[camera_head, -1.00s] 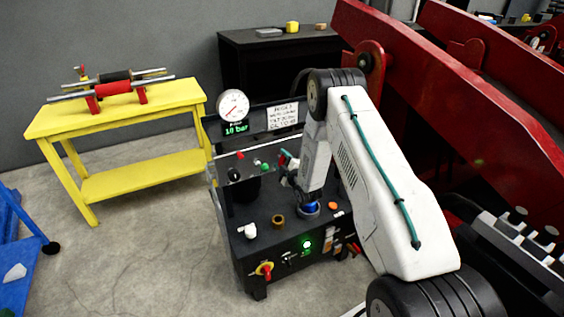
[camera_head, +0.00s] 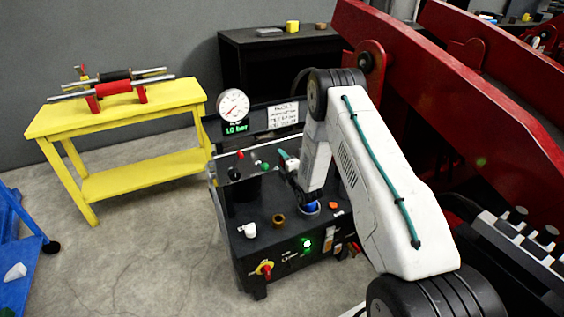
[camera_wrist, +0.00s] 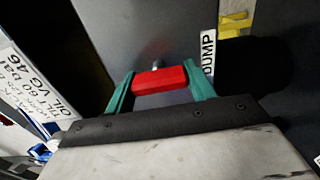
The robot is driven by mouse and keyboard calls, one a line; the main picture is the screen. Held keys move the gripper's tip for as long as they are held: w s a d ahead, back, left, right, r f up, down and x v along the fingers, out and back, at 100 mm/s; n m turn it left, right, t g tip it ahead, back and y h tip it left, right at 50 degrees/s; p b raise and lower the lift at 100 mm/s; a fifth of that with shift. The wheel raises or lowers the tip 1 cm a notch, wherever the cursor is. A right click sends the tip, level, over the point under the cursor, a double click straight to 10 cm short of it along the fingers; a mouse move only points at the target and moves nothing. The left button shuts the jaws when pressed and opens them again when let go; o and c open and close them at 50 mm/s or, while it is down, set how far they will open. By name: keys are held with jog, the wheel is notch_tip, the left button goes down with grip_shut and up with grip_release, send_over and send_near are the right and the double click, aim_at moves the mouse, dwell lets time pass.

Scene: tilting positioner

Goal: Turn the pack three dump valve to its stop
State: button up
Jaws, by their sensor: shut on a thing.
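The dump valve's red handle (camera_wrist: 160,80) shows in the wrist view beside a white DUMP label (camera_wrist: 208,50), with a metal stem behind it. My gripper (camera_wrist: 160,85) has its two green fingers shut on this red handle, one at each end. In the head view my gripper (camera_head: 287,163) is at the power unit's dark panel, and the handle it holds is mostly hidden by the gripper and wrist. The black power unit (camera_head: 275,245) carries a round gauge (camera_head: 233,103) above a green digital display (camera_head: 236,128).
A yellow piece (camera_wrist: 234,24) sits close to the label. Small knobs, fittings and a red-and-yellow switch (camera_head: 265,269) are on the unit. A yellow bench (camera_head: 130,185) stands left, red steel beams (camera_head: 450,75) rise right. The floor between bench and unit is clear.

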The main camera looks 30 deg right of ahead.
jog(key=o, duration=1)
jog(key=shift+s, duration=3.95)
